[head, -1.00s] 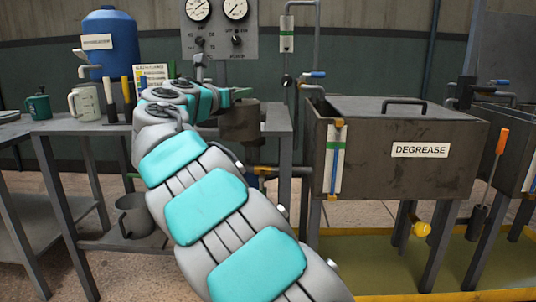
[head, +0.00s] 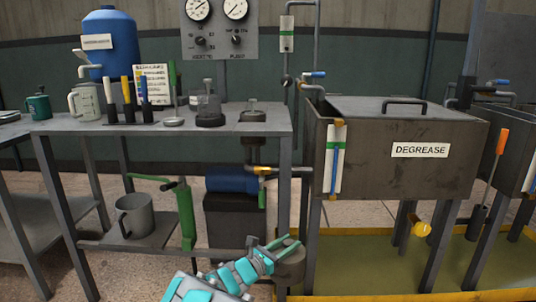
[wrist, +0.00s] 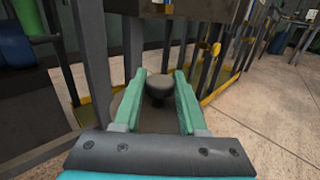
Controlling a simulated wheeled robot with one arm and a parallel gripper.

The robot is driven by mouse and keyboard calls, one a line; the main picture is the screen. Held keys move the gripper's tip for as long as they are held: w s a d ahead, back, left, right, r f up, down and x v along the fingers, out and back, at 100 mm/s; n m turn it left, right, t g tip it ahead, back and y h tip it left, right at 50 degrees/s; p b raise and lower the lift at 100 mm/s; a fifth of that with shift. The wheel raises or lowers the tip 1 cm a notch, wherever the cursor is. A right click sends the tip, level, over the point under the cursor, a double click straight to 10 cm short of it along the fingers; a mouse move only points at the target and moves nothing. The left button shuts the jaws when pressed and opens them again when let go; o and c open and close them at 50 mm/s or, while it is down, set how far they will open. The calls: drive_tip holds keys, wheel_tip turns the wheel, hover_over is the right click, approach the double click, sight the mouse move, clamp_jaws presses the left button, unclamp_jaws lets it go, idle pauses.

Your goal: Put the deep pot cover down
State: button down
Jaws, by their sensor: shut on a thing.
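The deep pot cover (head: 290,264) is a dark grey-brown cylinder low in the head view, in front of the bench's right leg. My gripper (head: 287,243) is at its top, with its two teal fingers reaching over it. In the wrist view, its dark round knob (wrist: 158,88) sits between the fingers (wrist: 160,74), and my gripper is shut on it. The cover's lower part is mostly hidden in the wrist view. I cannot tell whether its underside touches anything.
The grey bench (head: 225,134) stands behind, holding a dark ring-shaped fixture (head: 252,116) and several tools and jugs. A grey mug (head: 134,215) is on its lower shelf. The degrease tank (head: 360,160) and its yellow-edged tray (head: 420,297) are to the right.

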drive_tip(key=s+d+f+m+g+h, duration=0.1)
drive_tip(key=s+d+f, duration=0.35)
drive_tip(key=d, duration=0.35)
wheel_tip(320, 180, up, 15)
drive_tip(key=w+n+t+y, duration=0.2)
drive_tip(key=n+t+y, duration=0.3)
drive_tip(key=y, duration=0.3)
drive_tip(key=shift+d+f+n+t+y, duration=0.15)
drive_tip(key=shift+d+n+t+y, duration=0.2)
drive_tip(key=shift+n, duration=0.55)
